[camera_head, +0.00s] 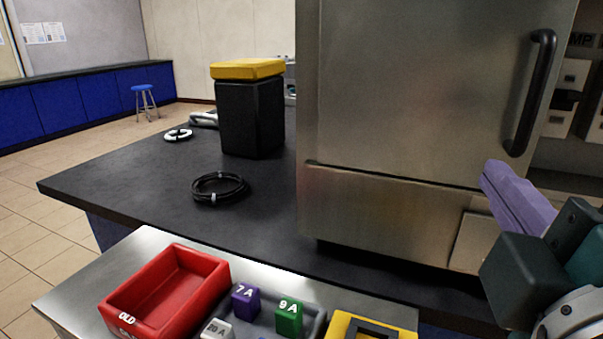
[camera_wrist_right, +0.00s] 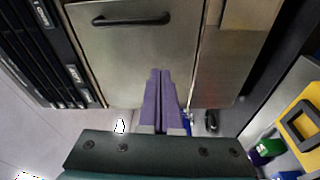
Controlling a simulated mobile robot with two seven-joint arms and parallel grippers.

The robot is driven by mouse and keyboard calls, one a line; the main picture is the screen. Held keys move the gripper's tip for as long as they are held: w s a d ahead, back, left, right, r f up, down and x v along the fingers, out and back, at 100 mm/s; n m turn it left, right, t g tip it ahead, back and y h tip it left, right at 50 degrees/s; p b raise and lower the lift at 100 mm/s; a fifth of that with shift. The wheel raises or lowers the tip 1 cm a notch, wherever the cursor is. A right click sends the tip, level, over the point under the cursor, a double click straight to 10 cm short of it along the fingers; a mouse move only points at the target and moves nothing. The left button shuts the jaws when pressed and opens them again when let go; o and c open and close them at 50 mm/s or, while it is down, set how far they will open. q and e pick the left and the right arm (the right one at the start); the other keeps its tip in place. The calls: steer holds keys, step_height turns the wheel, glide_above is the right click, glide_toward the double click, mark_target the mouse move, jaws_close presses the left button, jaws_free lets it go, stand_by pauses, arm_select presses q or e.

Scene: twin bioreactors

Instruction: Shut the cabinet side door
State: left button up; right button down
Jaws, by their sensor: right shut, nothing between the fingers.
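The cabinet side door (camera_head: 415,90) is a brushed-steel panel with a black upright handle (camera_head: 530,92) near its right edge. A dark seam runs under the door, above a lower steel panel. I cannot tell whether the door is fully shut. The door (camera_wrist_right: 130,55) and its handle (camera_wrist_right: 132,19) also show in the right wrist view. My right gripper (camera_head: 490,170) has purple fingers, shut and empty, below the handle by the door's lower right corner. In the right wrist view its fingertips (camera_wrist_right: 158,73) point toward the door; contact is unclear. My left gripper is out of view.
The black bench (camera_head: 130,180) holds a coiled black cable (camera_head: 219,188) and a black box with a yellow lid (camera_head: 250,110). In front, a steel surface carries a red bin (camera_head: 170,285), coloured blocks and a yellow frame (camera_head: 350,326). Labelled black units (camera_wrist_right: 45,60) stand beside the door.

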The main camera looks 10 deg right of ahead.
mark_target(455, 123)
steer(key=p+x, duration=0.1)
steer(key=x, duration=0.4)
steer(key=p+x, duration=0.2)
steer(key=x, duration=0.3)
steer(key=shift+w+d+r, duration=0.15)
steer(key=shift+w+r, duration=0.05)
steer(key=shift+r, duration=0.05)
steer(key=shift+s+d+f+p, duration=0.2)
steer(key=shift+s+d, duration=0.2)
steer(key=shift+s, duration=0.15)
steer(key=shift+s+d+f+p, duration=0.1)
steer(key=shift+s+d+p, duration=0.1)
steer(key=shift+s+d, duration=0.25)
steer(key=shift+s+d+f, duration=0.1)
steer(key=shift+s+d, duration=0.4)
steer(key=shift+s, duration=0.05)
